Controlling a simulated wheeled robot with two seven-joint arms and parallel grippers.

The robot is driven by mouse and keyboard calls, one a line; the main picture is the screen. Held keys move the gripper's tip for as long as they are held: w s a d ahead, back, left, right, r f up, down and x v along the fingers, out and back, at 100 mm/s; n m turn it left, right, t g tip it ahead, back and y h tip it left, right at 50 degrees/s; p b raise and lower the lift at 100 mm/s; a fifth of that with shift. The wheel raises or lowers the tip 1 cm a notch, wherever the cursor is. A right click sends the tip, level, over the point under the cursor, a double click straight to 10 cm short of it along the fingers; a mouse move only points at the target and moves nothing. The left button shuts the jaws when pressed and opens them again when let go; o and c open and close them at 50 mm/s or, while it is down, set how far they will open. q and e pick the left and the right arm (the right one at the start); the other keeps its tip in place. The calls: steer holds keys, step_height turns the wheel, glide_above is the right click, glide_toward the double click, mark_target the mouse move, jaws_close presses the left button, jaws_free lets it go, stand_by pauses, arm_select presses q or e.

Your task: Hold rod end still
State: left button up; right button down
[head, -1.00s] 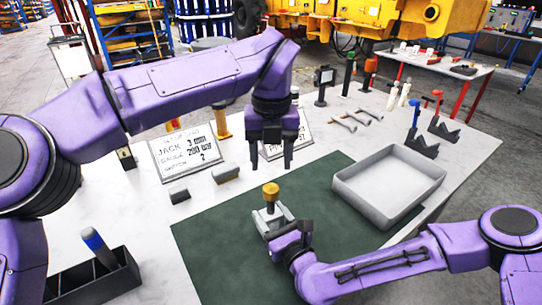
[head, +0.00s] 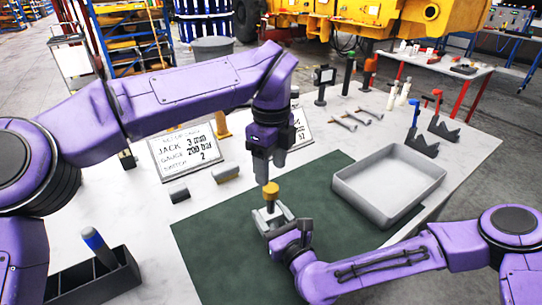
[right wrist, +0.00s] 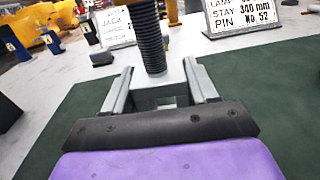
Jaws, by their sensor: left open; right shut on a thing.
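The rod end (right wrist: 160,83) is a pale grey block with a dark threaded rod (right wrist: 148,38) standing upright from it, seen in the right wrist view. In the head view a yellow cap (head: 271,190) sits on top, above the green mat (head: 215,238). My right gripper (right wrist: 157,72) is shut on the block, one grey finger along each side. In the head view my right wrist hides part of the block. My left gripper (head: 270,168) is open, pointing down just above the yellow cap. Its fingers overlap in the view, and I cannot tell whether they touch the cap.
A black bin (head: 125,272) with a blue-handled tool is at front left. Several tools stand along the back. The mat's left part is clear.

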mark_target(271, 188)
arm_select(q)
step_height(271, 188, down, 6)
arm_select(e)
steer(key=shift+f, duration=0.15)
